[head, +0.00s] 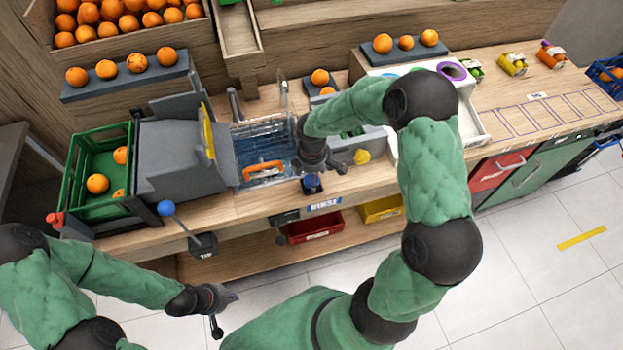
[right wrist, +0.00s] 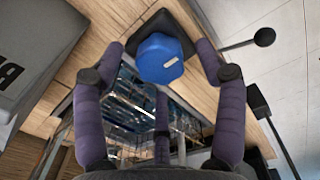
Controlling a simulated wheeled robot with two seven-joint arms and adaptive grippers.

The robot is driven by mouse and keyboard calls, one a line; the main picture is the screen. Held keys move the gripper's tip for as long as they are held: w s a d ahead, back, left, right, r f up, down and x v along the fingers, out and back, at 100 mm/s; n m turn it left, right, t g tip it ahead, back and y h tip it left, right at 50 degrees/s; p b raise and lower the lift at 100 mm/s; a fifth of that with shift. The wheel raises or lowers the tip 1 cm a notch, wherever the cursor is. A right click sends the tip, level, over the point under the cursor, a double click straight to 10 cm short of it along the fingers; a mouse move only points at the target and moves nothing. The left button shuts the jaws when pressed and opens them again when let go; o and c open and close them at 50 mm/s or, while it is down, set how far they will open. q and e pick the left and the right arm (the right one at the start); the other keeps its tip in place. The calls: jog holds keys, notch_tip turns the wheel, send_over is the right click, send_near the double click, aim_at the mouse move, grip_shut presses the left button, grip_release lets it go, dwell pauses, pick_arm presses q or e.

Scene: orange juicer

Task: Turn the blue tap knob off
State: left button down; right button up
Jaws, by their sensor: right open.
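The blue tap knob (head: 312,184) sits on a dark mount at the counter's front edge, below the basin. In the right wrist view the knob (right wrist: 160,58) is large, with a pale mark on its face. My right gripper (head: 318,165) is right above it, open. Its purple fingers (right wrist: 160,65) stand on both sides of the knob, and a third finger lies below it; I cannot tell whether any touches. My left gripper (head: 232,298) hangs low in front of the counter, away from the knob; its jaw opening is unclear.
A basin (head: 270,140) with an orange-handled item (head: 263,169) lies behind the knob. A lever with a blue ball (head: 167,208) stands at the front edge to the left. A green crate (head: 90,205) holds oranges. Red (head: 318,230) and yellow (head: 380,209) bins sit beneath the counter.

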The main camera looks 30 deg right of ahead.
jog(key=shift+f, duration=0.8)
jog(key=shift+c, duration=0.3)
jog(key=c, duration=1.1)
